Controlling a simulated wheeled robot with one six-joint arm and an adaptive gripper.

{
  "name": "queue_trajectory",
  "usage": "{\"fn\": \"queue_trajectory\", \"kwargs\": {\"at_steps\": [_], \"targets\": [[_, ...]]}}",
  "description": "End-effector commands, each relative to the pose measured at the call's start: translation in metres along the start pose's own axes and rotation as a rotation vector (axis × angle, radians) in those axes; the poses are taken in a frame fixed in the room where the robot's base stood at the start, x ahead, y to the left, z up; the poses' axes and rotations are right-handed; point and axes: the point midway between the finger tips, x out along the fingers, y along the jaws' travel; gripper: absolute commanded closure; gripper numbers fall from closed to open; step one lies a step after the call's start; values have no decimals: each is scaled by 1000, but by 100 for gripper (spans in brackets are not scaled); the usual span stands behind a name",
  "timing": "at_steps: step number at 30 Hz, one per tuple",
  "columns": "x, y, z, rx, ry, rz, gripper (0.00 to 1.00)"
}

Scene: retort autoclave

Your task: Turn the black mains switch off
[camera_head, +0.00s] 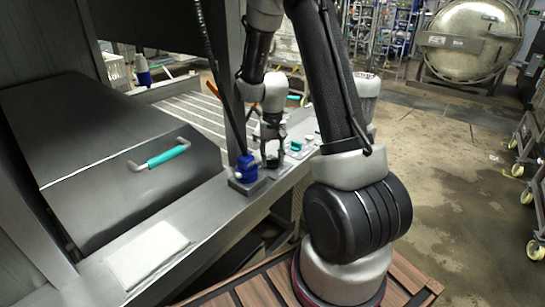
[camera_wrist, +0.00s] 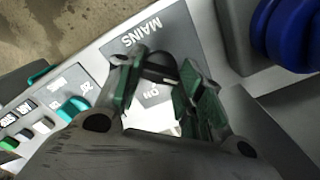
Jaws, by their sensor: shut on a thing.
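The black mains switch (camera_wrist: 158,68) sits on a grey plate (camera_wrist: 184,32) lettered MAINS, with the word ON showing beside the knob. My gripper (camera_wrist: 158,84) is over the plate with its two green-padded fingers on either side of the knob, shut on it. The fingers hide part of the knob, so I cannot tell exactly which way it points. In the head view my gripper (camera_head: 272,150) points down at the switch (camera_head: 271,161) on the panel ledge.
A blue knob (camera_head: 246,167) stands just left of my gripper; it also shows in the wrist view (camera_wrist: 290,30). A teal knob (camera_head: 296,146) and small push buttons (camera_wrist: 24,134) lie on the other side. A dark lid with a teal handle (camera_head: 166,156) is at left.

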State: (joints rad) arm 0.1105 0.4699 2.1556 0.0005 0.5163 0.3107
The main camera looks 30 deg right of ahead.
Motion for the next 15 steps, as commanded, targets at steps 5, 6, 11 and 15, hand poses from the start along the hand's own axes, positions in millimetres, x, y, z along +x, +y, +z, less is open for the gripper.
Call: {"fn": "queue_trajectory", "kwargs": {"at_steps": [5,6,11,15], "targets": [[-1,0,-1,-2,2,0,86],[-1,0,-1,-2,2,0,86],[-1,0,-1,-1,2,0,41],[0,0,0,-1,1,0,41]]}}
